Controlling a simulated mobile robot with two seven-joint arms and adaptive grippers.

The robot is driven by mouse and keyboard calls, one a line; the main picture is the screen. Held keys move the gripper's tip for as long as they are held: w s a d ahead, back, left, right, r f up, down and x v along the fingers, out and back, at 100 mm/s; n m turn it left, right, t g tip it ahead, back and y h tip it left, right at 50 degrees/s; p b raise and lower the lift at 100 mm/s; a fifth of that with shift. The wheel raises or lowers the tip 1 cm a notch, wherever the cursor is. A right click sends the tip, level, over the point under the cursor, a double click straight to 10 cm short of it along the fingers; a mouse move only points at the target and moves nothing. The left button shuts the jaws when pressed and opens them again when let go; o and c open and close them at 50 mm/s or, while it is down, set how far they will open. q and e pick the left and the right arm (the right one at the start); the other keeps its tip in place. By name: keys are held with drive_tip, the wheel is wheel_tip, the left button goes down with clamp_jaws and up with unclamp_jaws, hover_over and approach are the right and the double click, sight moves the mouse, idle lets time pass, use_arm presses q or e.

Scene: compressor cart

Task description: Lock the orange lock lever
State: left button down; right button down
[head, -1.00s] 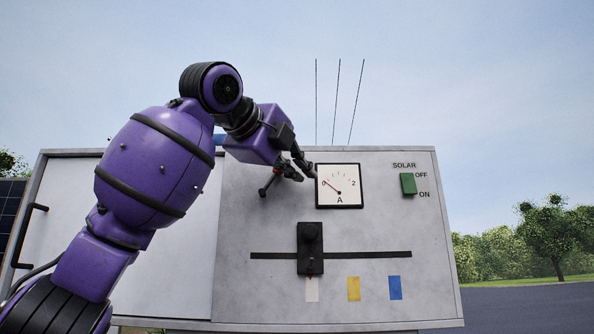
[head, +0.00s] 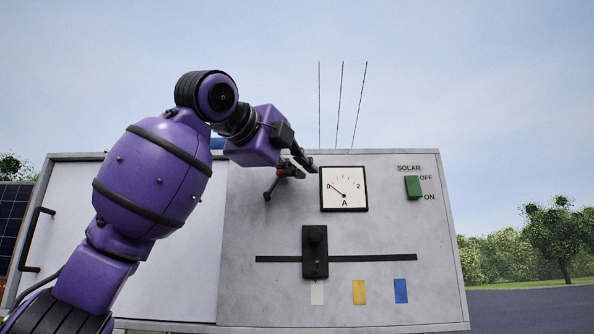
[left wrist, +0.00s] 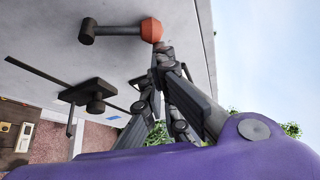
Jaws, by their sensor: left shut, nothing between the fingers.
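The lock lever is a dark bar with an orange knob (left wrist: 151,30) at its end and a dark cylindrical pivot (left wrist: 88,31) on the grey panel. In the head view the lever (head: 271,187) sits left of the ammeter, with a little orange (head: 281,173) showing behind my gripper. My left gripper (head: 312,168) is shut and empty, its fingers in front of the panel between lever and ammeter. In the left wrist view the fingertips (left wrist: 161,50) are right beside the knob; I cannot tell whether they touch it. My right gripper is not in view.
The ammeter (head: 344,200) is close to the fingers. A green solar switch (head: 413,187) is at the upper right. Below is a black slider (head: 315,265) on a horizontal slot, above white, yellow and blue marks. A black handle (head: 31,240) stands out at the left.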

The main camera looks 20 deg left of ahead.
use_arm(q)
drive_tip(key=a+r+n, duration=0.1)
drive_tip(key=a+r+n+t, duration=0.1)
drive_tip(key=n, duration=0.1)
drive_tip(key=shift+s+a+t, duration=0.15)
drive_tip(key=shift+s+t, duration=0.15)
drive_tip(key=shift+s, duration=0.05)
idle(0.4)
idle(0.4)
